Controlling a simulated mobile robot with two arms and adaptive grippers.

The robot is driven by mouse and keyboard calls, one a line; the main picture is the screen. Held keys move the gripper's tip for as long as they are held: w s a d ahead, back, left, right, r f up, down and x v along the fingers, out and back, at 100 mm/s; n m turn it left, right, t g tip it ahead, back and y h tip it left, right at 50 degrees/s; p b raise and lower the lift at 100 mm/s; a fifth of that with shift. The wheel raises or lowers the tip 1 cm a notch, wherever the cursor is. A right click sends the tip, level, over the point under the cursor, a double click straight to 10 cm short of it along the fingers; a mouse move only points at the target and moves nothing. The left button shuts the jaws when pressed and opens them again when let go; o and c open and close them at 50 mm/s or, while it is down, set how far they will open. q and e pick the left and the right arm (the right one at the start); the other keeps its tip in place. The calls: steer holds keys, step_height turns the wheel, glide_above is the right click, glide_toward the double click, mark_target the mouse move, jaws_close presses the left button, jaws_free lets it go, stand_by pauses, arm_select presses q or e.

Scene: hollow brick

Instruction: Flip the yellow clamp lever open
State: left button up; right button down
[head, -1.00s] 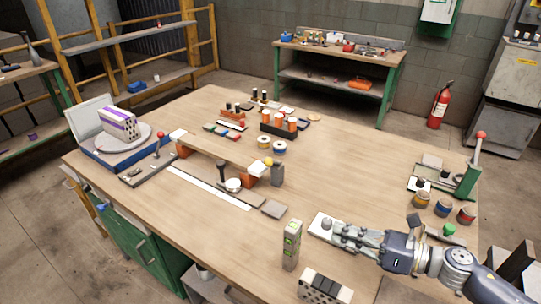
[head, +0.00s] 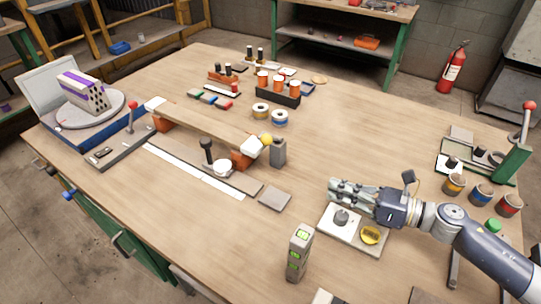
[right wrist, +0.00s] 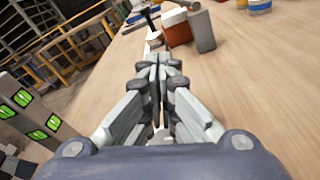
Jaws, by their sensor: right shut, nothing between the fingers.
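A yellow knob (head: 265,139), which looks like the end of the clamp lever, sits beside a dark grey upright block (head: 278,152) and a white-topped orange block (head: 248,158). The rest of the lever is hard to make out. My right gripper (head: 332,191) is shut and empty, to the right of and nearer than the knob, clearly apart from it. In the right wrist view the closed fingertips (right wrist: 158,62) point toward the grey block (right wrist: 201,31) and orange block (right wrist: 177,29); the knob is at most partly visible at the top edge. My left gripper is not in view.
A grey level with green windows (head: 299,253) stands in front. A long board (head: 205,126) bridges the orange blocks. Bare tabletop lies between gripper and clamp.

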steer(key=shift+w+a, duration=0.4)
steer(key=shift+a, duration=0.1)
steer(key=p+x, duration=0.1)
steer(key=x, duration=0.2)
steer(key=p+x, duration=0.1)
steer(key=x, duration=0.3)
steer(key=shift+r, duration=0.2)
steer(key=p+x, duration=0.2)
steer(key=x, duration=1)
steer(key=shift+w+a+p, duration=0.1)
steer(key=shift+a+p, duration=0.05)
steer(key=shift+p, duration=0.15)
steer(key=shift+w+d+r+p, duration=0.1)
steer(key=shift+d+r+p, duration=0.3)
steer(key=shift+r, duration=0.2)
steer(key=shift+d+r+p, duration=0.25)
steer(key=shift+r+p, duration=0.25)
steer(key=shift+r, duration=0.15)
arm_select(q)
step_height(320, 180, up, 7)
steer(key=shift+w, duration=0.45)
arm_select(e)
steer(key=shift+d+r, duration=0.25)
steer(key=shift+r, duration=0.2)
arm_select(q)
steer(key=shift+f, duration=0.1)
